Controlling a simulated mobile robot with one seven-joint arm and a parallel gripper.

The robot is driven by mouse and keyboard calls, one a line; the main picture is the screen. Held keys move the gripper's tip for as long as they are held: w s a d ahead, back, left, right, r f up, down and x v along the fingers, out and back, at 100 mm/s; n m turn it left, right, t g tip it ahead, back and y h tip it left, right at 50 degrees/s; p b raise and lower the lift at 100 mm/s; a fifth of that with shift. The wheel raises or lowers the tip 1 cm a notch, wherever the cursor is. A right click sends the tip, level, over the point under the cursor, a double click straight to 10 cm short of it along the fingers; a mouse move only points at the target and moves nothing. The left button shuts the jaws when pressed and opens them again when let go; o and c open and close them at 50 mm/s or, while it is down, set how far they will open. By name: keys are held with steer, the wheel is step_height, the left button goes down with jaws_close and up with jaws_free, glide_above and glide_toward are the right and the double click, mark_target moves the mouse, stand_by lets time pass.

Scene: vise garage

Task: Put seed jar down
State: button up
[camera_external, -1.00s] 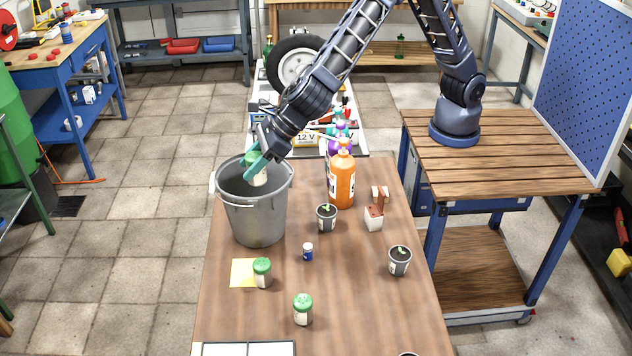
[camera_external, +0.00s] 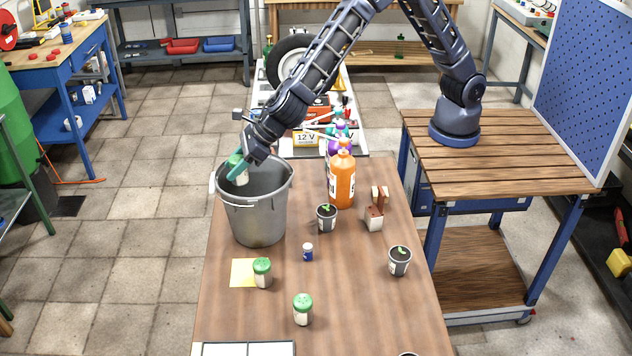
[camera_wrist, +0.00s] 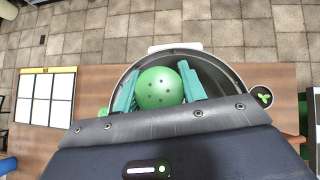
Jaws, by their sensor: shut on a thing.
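The seed jar (camera_external: 241,178), pale with a green lid, is held over the left part of the grey metal bucket (camera_external: 257,220). My gripper (camera_external: 236,168) has its teal fingers shut on the jar. In the wrist view my gripper (camera_wrist: 157,88) grips the jar's round green perforated lid (camera_wrist: 159,88) from both sides, above the bucket mouth. The bucket rim (camera_wrist: 125,75) curves around it. The jar's lower part is hidden by the bucket and fingers, so I cannot tell whether it touches anything inside.
Two similar green-lidded jars (camera_external: 262,272) (camera_external: 303,309) stand on the brown table (camera_external: 345,290), one on a yellow sheet (camera_external: 241,272). A small blue bottle (camera_external: 308,252), potted seedlings (camera_external: 327,217) (camera_external: 399,260) and an orange bottle (camera_external: 342,180) stand right of the bucket.

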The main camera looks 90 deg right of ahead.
step_height(320, 180, down, 11)
steer(key=shift+r, duration=0.2)
stand_by(0.3)
steer(key=shift+f, duration=0.4)
steer(key=shift+f, duration=0.2)
steer(key=o, duration=0.8)
